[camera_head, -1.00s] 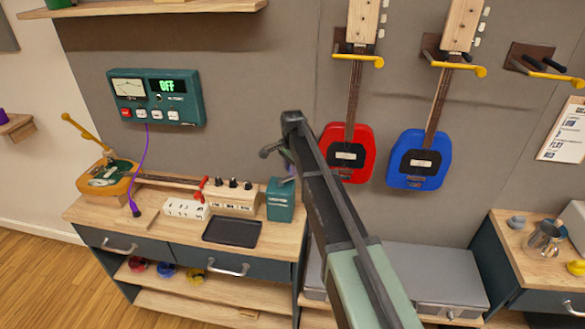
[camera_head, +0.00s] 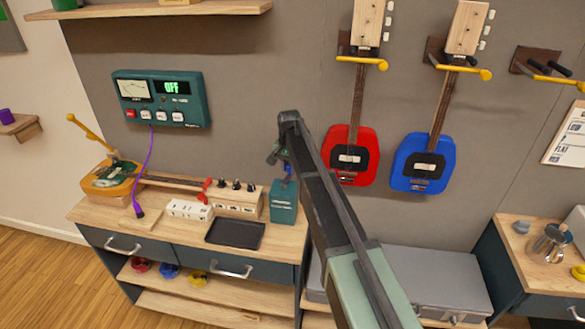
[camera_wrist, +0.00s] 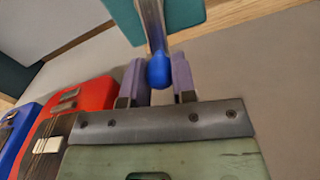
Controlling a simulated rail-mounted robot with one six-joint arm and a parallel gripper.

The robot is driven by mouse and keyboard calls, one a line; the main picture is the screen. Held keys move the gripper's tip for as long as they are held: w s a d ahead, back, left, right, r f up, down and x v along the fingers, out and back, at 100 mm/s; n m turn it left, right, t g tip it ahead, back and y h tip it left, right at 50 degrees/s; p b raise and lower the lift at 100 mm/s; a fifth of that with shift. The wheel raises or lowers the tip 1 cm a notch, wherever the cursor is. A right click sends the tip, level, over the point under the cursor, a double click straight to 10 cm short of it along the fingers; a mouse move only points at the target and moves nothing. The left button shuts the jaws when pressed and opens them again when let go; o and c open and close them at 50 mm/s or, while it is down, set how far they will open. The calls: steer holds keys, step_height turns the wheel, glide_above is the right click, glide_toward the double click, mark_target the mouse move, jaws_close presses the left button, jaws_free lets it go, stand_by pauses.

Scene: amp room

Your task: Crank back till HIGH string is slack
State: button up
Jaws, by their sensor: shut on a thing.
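My gripper (camera_wrist: 158,85), with purple fingers, is shut around a grey rod with a blue knob (camera_wrist: 159,72) at its end. The rod runs up in the wrist view toward a teal surface (camera_wrist: 188,12). In the head view my gripper (camera_head: 282,160) is just above a small teal box (camera_head: 284,203) on the bench; my arm partly hides the contact. An orange guitar (camera_head: 100,184) lies on the bench, its neck (camera_head: 172,181) reaching right to a red piece (camera_head: 207,188). String tension is too small to see.
A green meter panel (camera_head: 160,98) on the wall reads OFF, with a purple cable (camera_head: 147,165) below it. A knobbed wooden box (camera_head: 238,204), white block (camera_head: 188,210) and black tray (camera_head: 235,234) sit on the bench. Red (camera_head: 348,160) and blue (camera_head: 421,165) guitars hang right.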

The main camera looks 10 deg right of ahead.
steer(key=shift+w+a+n, duration=0.25)
steer(key=shift+a+n, duration=0.2)
steer(key=shift+n, duration=0.65)
steer(key=o, duration=0.9)
step_height(320, 180, up, 11)
steer(key=p, duration=1)
steer(key=shift+f+p, duration=0.1)
steer(key=shift+p, duration=0.3)
